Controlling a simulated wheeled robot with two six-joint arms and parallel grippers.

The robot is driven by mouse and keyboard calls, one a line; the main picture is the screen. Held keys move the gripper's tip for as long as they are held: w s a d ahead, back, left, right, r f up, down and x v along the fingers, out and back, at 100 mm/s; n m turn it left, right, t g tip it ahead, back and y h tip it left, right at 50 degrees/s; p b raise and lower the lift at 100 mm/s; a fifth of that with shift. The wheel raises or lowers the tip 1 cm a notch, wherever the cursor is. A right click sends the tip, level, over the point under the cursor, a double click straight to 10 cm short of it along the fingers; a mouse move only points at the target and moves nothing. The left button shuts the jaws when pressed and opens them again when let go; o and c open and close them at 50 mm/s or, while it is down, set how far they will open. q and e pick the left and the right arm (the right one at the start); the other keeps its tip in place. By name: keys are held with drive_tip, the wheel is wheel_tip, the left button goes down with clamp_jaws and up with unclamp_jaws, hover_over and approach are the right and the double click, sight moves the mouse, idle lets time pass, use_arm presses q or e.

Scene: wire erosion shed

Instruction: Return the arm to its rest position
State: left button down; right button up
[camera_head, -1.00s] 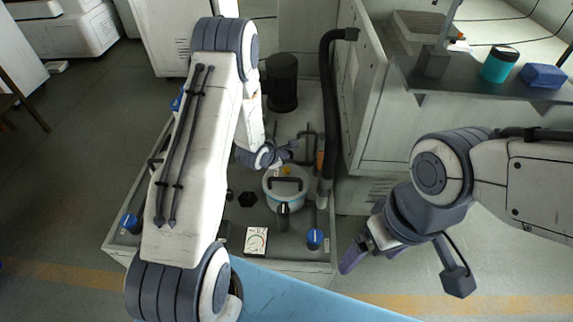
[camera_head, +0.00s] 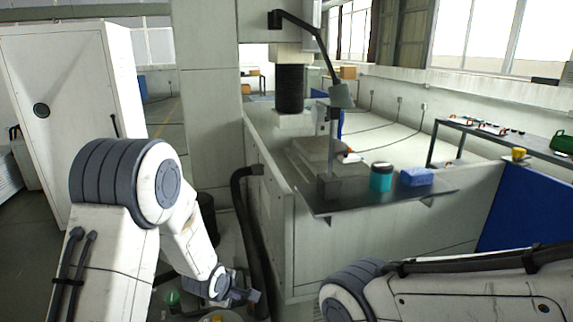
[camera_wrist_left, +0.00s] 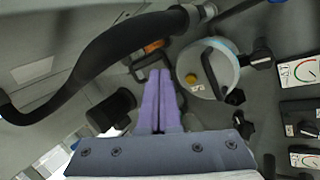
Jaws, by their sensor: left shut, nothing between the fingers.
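My left arm (camera_head: 105,250) comes in from the left in the head view, bent over the equipment beside the machine. Its gripper (camera_head: 245,294) is low in the picture, near the black hose. In the left wrist view its two purple fingers (camera_wrist_left: 160,100) lie together, shut and empty. They point over the equipment, beside a round lidded pot (camera_wrist_left: 208,72) and apart from it as far as I can tell. My right arm (camera_head: 440,295) shows only in part at the lower right; its gripper is out of the picture.
A thick black hose (camera_head: 246,225) runs down close to my left gripper; it also shows in the left wrist view (camera_wrist_left: 100,48). A grey shelf (camera_head: 425,197) holds a teal jar (camera_head: 381,177) and a blue block (camera_head: 416,177). A white cabinet (camera_head: 75,110) stands at left.

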use_arm(q)
drive_tip(key=s+d+r+m+g, duration=0.3)
drive_tip(key=s+d+r+m, duration=0.55)
drive_tip(key=s+m, duration=0.35)
drive_tip(key=s+r+m+g, duration=0.1)
drive_tip(key=s+r+m, duration=0.2)
drive_tip(key=s, duration=0.6)
drive_tip(key=s+r+m+g, duration=0.2)
drive_tip(key=s+r+m, duration=0.1)
drive_tip(key=s+m, duration=0.5)
drive_tip(key=shift+s+d, duration=0.4)
drive_tip(key=shift+s, duration=0.85)
